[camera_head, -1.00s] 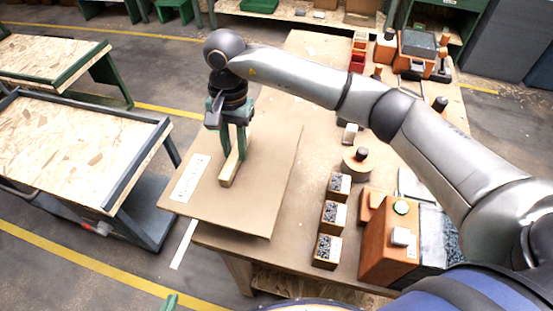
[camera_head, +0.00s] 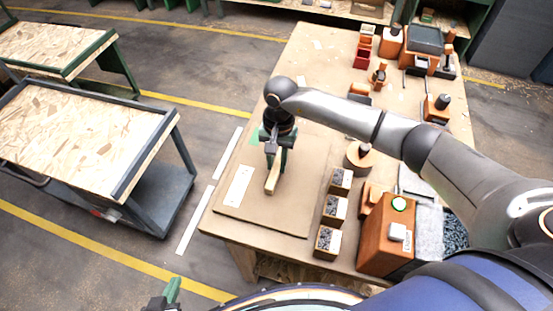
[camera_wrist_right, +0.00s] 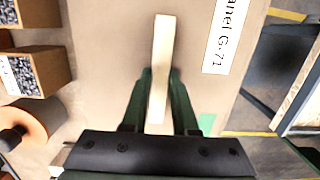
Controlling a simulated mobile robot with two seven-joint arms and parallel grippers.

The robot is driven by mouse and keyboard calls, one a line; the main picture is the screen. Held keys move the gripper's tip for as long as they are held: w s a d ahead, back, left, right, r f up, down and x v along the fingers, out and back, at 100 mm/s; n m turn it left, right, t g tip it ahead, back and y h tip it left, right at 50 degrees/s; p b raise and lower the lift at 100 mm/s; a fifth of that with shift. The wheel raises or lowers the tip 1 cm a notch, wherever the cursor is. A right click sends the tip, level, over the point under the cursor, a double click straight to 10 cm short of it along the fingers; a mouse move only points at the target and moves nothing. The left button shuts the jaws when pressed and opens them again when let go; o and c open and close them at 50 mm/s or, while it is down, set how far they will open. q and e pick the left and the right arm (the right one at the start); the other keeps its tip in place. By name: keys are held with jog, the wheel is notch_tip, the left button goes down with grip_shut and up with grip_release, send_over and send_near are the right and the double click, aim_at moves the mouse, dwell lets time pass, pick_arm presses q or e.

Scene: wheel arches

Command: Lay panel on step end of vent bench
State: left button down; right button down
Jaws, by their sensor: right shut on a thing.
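The panel (camera_head: 300,185) is a flat brown board with a white label (camera_head: 238,186) and a pale wooden handle bar (camera_head: 272,180). Its label partly reads "anel G-71" in the right wrist view (camera_wrist_right: 226,35). It lies flat over the near left end of the wooden bench (camera_head: 310,70); I cannot tell whether it touches everywhere. My right gripper (camera_head: 275,165) is shut on the handle bar, which also shows between its green fingers in the wrist view (camera_wrist_right: 160,70). My left gripper (camera_head: 172,292) is partly in view at the bottom edge, away from the panel.
Several small boxes of grey bits (camera_head: 333,210) stand close to the panel's right side. An orange box (camera_head: 388,235) with a green button is further right. A green patch (camera_head: 254,138) shows by the panel's far edge. A grey-framed cart (camera_head: 80,130) stands left, across a floor gap.

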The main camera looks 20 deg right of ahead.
jog(key=shift+w, duration=0.1)
jog(key=c, duration=0.7)
grip_release()
jog(key=shift+f, duration=0.1)
